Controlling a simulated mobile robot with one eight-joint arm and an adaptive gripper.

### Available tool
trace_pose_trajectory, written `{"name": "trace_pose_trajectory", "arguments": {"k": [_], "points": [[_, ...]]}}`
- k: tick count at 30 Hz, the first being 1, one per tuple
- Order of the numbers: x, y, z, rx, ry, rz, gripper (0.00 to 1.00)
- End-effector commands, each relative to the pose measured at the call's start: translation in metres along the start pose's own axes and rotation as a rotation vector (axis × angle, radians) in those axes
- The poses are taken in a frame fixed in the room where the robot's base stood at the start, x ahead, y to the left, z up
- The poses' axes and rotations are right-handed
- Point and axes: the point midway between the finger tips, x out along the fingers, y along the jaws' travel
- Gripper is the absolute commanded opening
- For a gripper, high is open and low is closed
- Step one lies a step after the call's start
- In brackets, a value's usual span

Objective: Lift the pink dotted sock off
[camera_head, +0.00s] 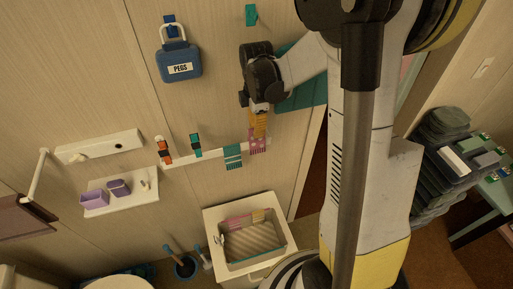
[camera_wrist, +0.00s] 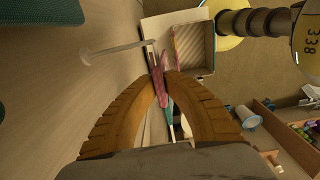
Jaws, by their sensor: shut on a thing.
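The pink dotted sock (camera_head: 258,143) hangs at the right end of a white wall rail (camera_head: 205,153). In the wrist view the sock (camera_wrist: 162,88) is pinched between the two tan fingers of my gripper (camera_wrist: 164,86). In the head view my gripper (camera_head: 258,128) is right above the sock, with its fingertips at the sock's top edge. Whether the sock still touches the rail is hidden. A teal striped sock (camera_head: 233,157) hangs just left of it.
A white basin (camera_head: 212,218) with pink and yellow cloths stands below. A blue PEGS bag (camera_head: 179,62) hangs on the wall, upper left.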

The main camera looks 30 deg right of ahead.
Motion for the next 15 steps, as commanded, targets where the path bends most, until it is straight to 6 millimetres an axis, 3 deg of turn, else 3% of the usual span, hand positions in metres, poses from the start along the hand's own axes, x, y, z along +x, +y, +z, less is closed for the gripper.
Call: {"name": "trace_pose_trajectory", "arguments": {"k": [15], "points": [[-0.049, 0.0, 0.0, 0.0, 0.0, 0.0, 0.0]]}}
